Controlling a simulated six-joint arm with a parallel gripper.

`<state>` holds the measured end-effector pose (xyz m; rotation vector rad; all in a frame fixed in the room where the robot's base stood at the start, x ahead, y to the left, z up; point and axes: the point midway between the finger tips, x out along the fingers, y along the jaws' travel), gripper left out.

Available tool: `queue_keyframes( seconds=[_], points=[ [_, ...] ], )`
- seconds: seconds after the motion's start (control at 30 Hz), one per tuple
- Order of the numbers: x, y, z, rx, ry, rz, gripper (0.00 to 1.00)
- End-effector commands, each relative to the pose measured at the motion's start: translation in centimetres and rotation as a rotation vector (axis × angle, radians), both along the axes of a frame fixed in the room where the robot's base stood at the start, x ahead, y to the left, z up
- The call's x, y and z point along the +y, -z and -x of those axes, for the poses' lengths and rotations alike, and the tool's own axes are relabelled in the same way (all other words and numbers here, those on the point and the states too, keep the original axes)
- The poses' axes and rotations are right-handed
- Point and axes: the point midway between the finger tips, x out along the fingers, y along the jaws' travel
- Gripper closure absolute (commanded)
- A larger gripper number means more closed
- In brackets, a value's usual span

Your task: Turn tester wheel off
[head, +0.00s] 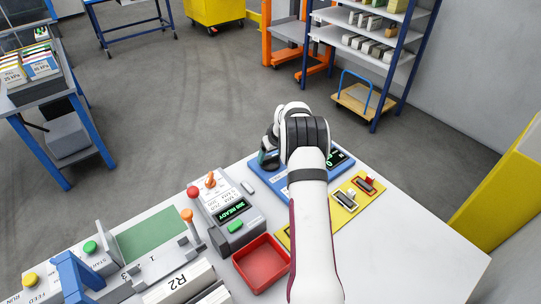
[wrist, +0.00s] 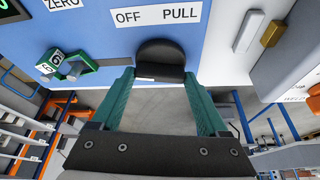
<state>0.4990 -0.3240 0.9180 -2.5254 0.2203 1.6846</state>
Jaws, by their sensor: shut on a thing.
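The tester is a blue panel (head: 264,178) on the white table, mostly hidden behind my arm in the head view. In the wrist view its blue face (wrist: 90,25) carries an "OFF PULL" label. Just below the label is a dark rounded wheel (wrist: 160,53). My gripper (wrist: 160,76) has its two teal fingers on either side of the wheel's lower part and is shut on it. In the head view my gripper (head: 268,156) is at the panel's far edge, and the wheel cannot be made out there.
A grey box with a brass lever (wrist: 272,33) is to the right. On the table are a yellow plate (head: 347,199), a red tray (head: 262,262) and a scale-like device (head: 233,207). The table's right side is clear.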

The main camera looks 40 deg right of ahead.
Motion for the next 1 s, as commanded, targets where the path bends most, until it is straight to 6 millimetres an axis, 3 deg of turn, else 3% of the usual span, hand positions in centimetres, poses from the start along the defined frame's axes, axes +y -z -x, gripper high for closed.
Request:
queue_keyframes(
  seconds=[0.4, 0.93, 0.97, 1.0],
  points=[
    [-0.07, 0.05, 0.07, 0.001, -0.168, -0.002, 0.78],
    [-0.07, 0.09, 0.10, 0.004, -0.191, 0.000, 0.78],
    [-0.07, 0.09, 0.11, 0.004, -0.191, 0.000, 0.19],
    [-0.07, 0.09, 0.10, 0.004, -0.191, 0.000, 0.12]
  ],
)
